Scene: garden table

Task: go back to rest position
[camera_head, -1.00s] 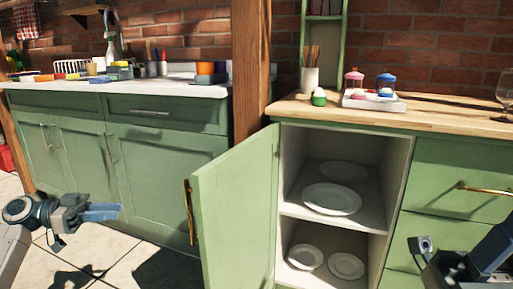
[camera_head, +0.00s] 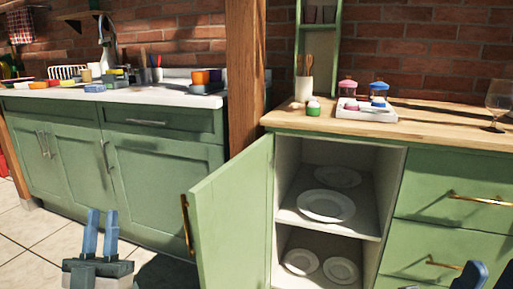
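My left gripper (camera_head: 101,222) is at the lower left, its two blue fingers pointing up with a narrow gap between them. It is open and empty, in front of the green sink cabinet and left of the open door. Only blue fingertip parts of my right gripper (camera_head: 470,276) show at the bottom right corner, in front of the drawers. The rest of it is cut off, so its opening cannot be told.
The green cabinet door (camera_head: 235,215) stands open toward me. White plates lie on the cabinet's upper shelf (camera_head: 326,205) and bottom (camera_head: 341,270). A white tray with jars (camera_head: 366,113) and a wine glass (camera_head: 499,98) stand on the wooden counter. Tiled floor shows at left.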

